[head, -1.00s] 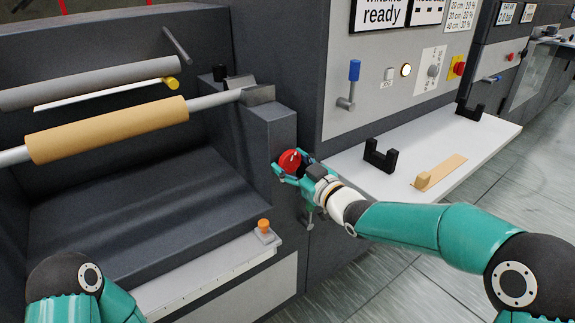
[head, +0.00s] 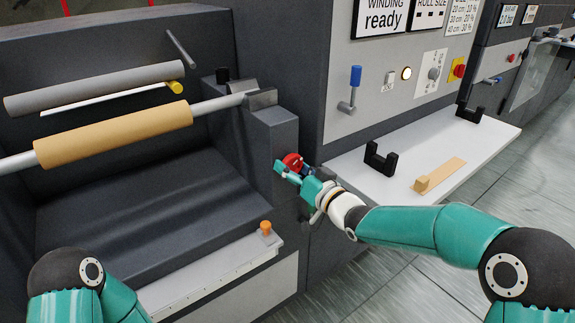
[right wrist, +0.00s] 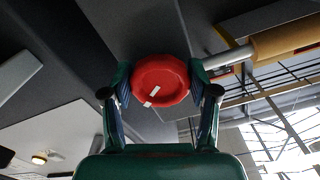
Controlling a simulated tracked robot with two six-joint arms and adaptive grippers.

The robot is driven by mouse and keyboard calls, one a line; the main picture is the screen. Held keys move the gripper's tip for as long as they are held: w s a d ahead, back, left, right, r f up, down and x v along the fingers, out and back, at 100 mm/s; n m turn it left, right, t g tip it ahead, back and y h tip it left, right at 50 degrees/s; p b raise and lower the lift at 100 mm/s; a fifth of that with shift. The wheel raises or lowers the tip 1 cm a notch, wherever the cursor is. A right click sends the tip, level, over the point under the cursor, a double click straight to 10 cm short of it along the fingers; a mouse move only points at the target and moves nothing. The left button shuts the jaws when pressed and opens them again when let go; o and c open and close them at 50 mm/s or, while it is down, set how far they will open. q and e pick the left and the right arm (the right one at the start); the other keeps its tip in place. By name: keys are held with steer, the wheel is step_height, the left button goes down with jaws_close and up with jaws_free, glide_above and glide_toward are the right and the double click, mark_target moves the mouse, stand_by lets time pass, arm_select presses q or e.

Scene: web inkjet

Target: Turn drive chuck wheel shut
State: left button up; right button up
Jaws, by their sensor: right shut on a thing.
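The drive chuck wheel is a red round knob (head: 292,162) with a white mark, on the side of the dark upright block (head: 270,125) at the end of the roll shaft. My right gripper (head: 293,173) is at the wheel, shut on it. In the right wrist view the wheel (right wrist: 160,80) sits between the two fingers (right wrist: 161,92), with its white mark toward the lower left of its face. The fingers hide part of the wheel in the head view. Of my left arm only a part shows at the lower left; its gripper is out of view.
A tan roll (head: 115,134) on a grey shaft lies left of the block. An orange button (head: 265,228) stands on the front ledge. To the right are a white shelf (head: 400,158) with black cradles (head: 380,158) and a panel with a blue-handled lever (head: 355,76).

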steer(key=m+p, duration=0.1)
steer(key=m, duration=0.2)
steer(key=m+p, duration=0.1)
steer(key=m, duration=0.2)
steer(key=shift+s+f+m, duration=0.15)
steer(key=shift+f+m, duration=0.05)
steer(key=shift+m, duration=0.1)
steer(key=m+p, duration=0.2)
steer(key=m, duration=0.2)
steer(key=shift+m+p, duration=0.35)
steer(key=shift+m, duration=0.85)
steer(key=o, duration=1.1)
steer(key=shift+o, duration=0.3)
steer(key=shift+r, duration=0.2)
steer(key=shift+r, duration=0.1)
